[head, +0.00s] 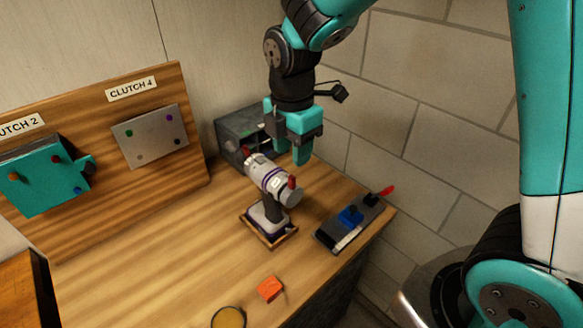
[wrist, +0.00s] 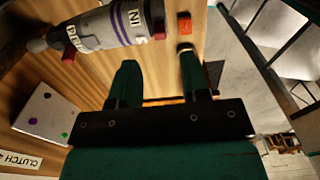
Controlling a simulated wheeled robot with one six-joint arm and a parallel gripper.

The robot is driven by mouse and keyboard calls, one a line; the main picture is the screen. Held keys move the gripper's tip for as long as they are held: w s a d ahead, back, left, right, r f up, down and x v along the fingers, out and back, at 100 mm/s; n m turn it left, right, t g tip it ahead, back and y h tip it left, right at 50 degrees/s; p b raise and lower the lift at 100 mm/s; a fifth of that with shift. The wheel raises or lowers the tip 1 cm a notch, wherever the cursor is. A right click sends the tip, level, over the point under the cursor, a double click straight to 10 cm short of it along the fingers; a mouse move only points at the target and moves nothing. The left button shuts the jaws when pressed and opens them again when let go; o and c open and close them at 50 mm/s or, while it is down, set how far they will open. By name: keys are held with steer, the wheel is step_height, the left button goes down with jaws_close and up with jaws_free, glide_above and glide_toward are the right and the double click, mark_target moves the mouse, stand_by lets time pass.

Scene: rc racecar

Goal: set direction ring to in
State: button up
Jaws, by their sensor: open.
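A drill-like tool (head: 268,182) with a white and grey barrel and purple bands stands upright in a small wooden-edged stand on the bench. Red knobs (head: 292,182) stick out of its barrel. The tool also shows at the top left of the wrist view (wrist: 100,28), where one label reads "IN" and another is only partly legible. I cannot tell which part is the direction ring or how it is set. My gripper (head: 301,152) is open and empty, above and just behind the tool. In the wrist view my gripper (wrist: 158,76) has its fingers apart, beside the barrel and not around it.
A grey box (head: 236,128) stands behind the tool. A dark panel (head: 353,220) with a blue part and red lever lies to the right. A wooden board (head: 75,115) with clutch labels stands left.

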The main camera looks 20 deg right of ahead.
mark_target(292, 176)
step_height(292, 176, down, 7)
steer(key=shift+r+p, duration=0.2)
steer(key=shift+p, duration=0.35)
steer(key=shift+c, duration=0.2)
jaws_close()
